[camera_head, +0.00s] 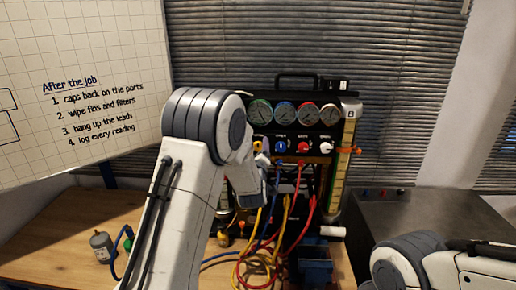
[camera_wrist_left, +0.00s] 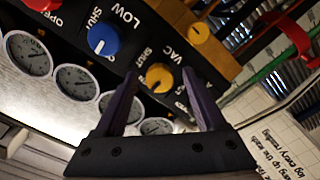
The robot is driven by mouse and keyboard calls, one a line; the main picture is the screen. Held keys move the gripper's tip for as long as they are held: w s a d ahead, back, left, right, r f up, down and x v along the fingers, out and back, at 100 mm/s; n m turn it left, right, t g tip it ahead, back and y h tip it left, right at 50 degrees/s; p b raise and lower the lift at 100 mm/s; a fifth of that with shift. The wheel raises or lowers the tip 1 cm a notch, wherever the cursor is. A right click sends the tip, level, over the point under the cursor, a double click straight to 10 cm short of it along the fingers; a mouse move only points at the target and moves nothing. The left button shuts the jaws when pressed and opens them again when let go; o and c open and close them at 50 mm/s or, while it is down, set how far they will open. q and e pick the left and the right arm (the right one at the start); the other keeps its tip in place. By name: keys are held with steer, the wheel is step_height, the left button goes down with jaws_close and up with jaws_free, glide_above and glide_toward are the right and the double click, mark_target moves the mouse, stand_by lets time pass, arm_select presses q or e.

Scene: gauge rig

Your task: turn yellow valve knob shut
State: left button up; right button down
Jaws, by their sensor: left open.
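The yellow valve knob (camera_wrist_left: 160,77) shows in the left wrist view on the black panel, beside SHUT lettering. My left gripper (camera_wrist_left: 161,83) is open, with its two dark fingers on either side of the knob in this view. I cannot tell whether either finger touches it. In the head view the yellow knob (camera_head: 258,146) is partly in view at the left end of the knob row, beside my left arm. My left arm hides most of that gripper there. My right arm is at the lower right, with its gripper out of view.
A blue knob (camera_wrist_left: 103,38) and a red knob (camera_wrist_left: 42,4) sit along the same panel. Gauges (camera_head: 285,114) line the panel above the knobs. Yellow, blue and red hoses (camera_head: 305,215) hang below. A whiteboard (camera_head: 80,60) stands at left.

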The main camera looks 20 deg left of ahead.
arm_select(q)
steer(key=shift+c, duration=0.4)
jaws_close()
